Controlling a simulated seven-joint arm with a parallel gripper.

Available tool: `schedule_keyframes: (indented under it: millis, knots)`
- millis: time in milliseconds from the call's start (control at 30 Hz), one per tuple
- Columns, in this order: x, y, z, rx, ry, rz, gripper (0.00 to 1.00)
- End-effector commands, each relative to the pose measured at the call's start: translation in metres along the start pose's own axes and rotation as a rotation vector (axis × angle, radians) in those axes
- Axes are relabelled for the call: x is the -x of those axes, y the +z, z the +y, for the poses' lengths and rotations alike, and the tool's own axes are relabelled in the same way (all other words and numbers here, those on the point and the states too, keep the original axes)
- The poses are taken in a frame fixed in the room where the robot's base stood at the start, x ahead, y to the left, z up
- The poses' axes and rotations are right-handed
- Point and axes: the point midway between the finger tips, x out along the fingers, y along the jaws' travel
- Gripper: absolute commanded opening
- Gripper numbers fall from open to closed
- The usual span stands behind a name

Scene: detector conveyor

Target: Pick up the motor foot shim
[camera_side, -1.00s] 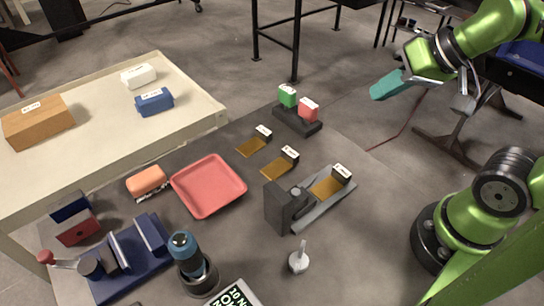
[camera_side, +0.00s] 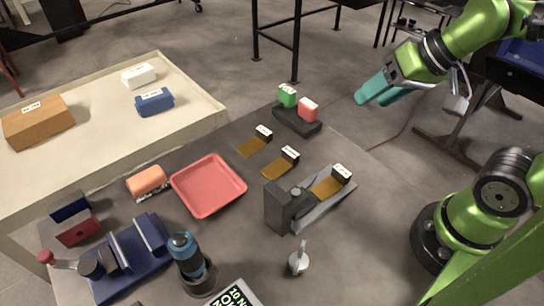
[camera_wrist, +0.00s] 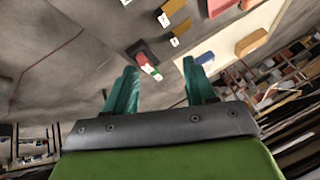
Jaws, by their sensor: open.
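Three thin brass-coloured plates with labelled dark end blocks are in the side view. One plate (camera_side: 250,148) lies at the back, a second plate (camera_side: 276,168) lies in front of it, and a third plate (camera_side: 326,187) sits in a grey holder (camera_side: 325,208). They look like shims, but the labels are too small to read, so I cannot tell which is the motor foot shim. My gripper (camera_side: 372,100) has teal fingers, is open and empty, and hangs in the air right of and above the plates. The wrist view also shows my open gripper (camera_wrist: 160,75).
A dark stand (camera_side: 297,122) with green and red blocks lies between my gripper and the plates. A red tray (camera_side: 208,186), a blue fixture (camera_side: 128,262) and a dark blue cylinder (camera_side: 186,252) stand left. A beige conveyor (camera_side: 100,118) carries several boxes. Bare table lies right of the holder.

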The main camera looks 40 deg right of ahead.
Motion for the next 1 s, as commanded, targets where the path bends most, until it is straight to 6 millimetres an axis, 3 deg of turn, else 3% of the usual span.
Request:
schedule_keyframes:
  millis: [200,433,633,1000]
  knots:
    - [-0.042,0.003,-0.001,0.128,0.128,-0.266,0.55]
    - [-0.067,0.005,0.004,0.268,0.253,-0.486,0.55]
    - [-0.071,0.009,0.013,0.306,0.283,-0.531,0.55]
    - [-0.135,0.045,0.039,0.302,0.282,-0.531,0.55]
